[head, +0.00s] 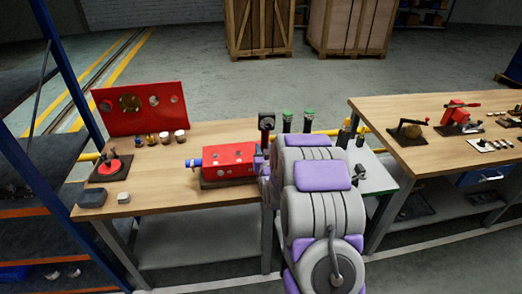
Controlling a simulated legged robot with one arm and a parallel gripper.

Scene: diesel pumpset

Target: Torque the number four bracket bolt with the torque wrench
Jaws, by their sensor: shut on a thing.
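My arm reaches forward over the table, and its thick links hide much of the work spot. My gripper (261,160) shows only as a small purple and dark part at the right end of the red pump block (230,160). Its fingertips are hidden. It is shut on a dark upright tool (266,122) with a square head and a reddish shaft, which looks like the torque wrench. The tool rises just above the gripper. I cannot make out the number four bracket bolt or whether the tool touches it.
A red panel (145,108) stands at the back left, with several small fittings before it. A red valve-like part (110,167) sits at the left. A second bench (450,165) is at the right. A blue rack post (70,85) rises at the left.

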